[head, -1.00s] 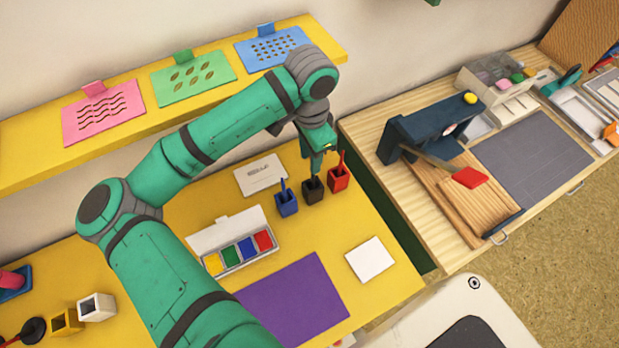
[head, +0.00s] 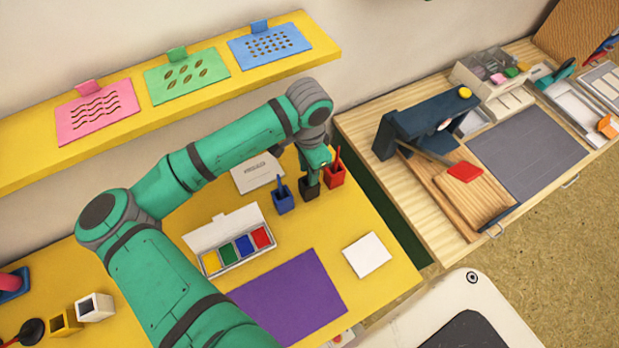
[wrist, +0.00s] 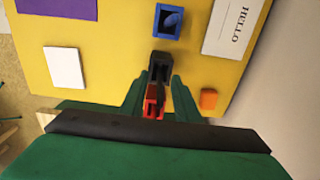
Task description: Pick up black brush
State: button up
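The black cup (head: 310,193) stands between the blue cup (head: 283,199) and the red cup (head: 335,176) on the yellow table. My gripper (head: 312,180) is right over the black cup, pointing down. The black brush cannot be made out in the head view, where my gripper covers the cup's top. In the wrist view the black cup (wrist: 161,64) lies just beyond and between my two spread fingertips (wrist: 160,80). A dark shape in it may be the brush. My gripper looks open. The red cup (wrist: 153,104) shows between the fingers, nearer the palm.
The blue and red cups stand close on either side, each holding a brush. An ink palette (head: 237,248), a purple sheet (head: 290,298), a white card (head: 367,255) and a HELLO card (head: 257,173) lie around. A yellow shelf (head: 210,100) with stencils runs behind.

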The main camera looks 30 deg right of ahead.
grip_shut()
